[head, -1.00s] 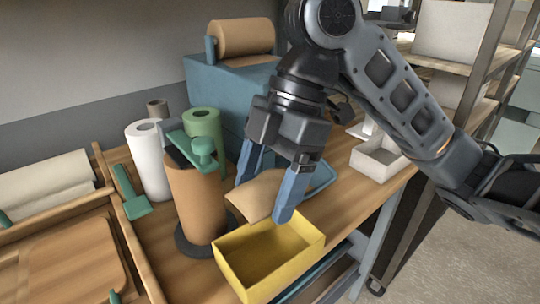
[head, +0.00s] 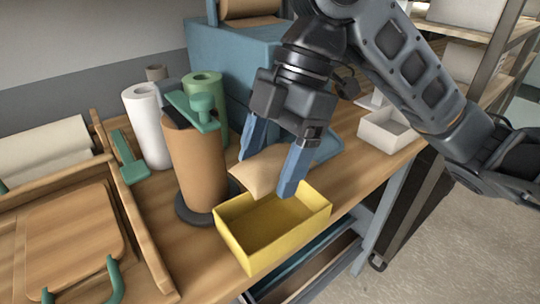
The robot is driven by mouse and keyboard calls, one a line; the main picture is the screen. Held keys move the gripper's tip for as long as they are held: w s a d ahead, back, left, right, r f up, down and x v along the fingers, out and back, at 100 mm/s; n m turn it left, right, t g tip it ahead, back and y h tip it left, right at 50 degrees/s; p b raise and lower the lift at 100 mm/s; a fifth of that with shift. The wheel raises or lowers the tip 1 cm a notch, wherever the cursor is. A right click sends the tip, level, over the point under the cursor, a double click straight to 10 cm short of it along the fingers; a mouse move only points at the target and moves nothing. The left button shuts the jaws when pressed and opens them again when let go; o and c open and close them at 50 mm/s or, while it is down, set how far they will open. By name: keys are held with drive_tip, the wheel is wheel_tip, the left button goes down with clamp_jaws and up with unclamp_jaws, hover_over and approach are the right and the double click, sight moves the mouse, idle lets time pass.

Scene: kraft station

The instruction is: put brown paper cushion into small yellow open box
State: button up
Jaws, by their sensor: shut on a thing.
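The brown paper cushion (head: 262,171) is between the blue fingers of my gripper (head: 268,176), which is shut on it. The cushion is just behind the yellow box's back edge, and part of it is hidden by the right finger. The small yellow open box (head: 243,252) stands on the wooden bench and its visible inside is empty. The right fingertip is at the box's back rim; I cannot tell whether it touches.
A brown paper roll on a dark round stand (head: 197,170) is close left of the box. White (head: 146,125) and green (head: 205,95) rolls stand behind it. A blue machine (head: 228,60) is at the back. A white open box (head: 388,133) is to the right.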

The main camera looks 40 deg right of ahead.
drive_tip(key=shift+f, duration=0.15)
drive_tip(key=shift+f+b, duration=2.6)
drive_tip(key=shift+f, duration=0.4)
drive_tip(key=o, duration=1)
wheel_tip(320, 180, up, 13)
drive_tip(key=p, duration=1.1)
drive_tip(key=shift+s+d, duration=0.1)
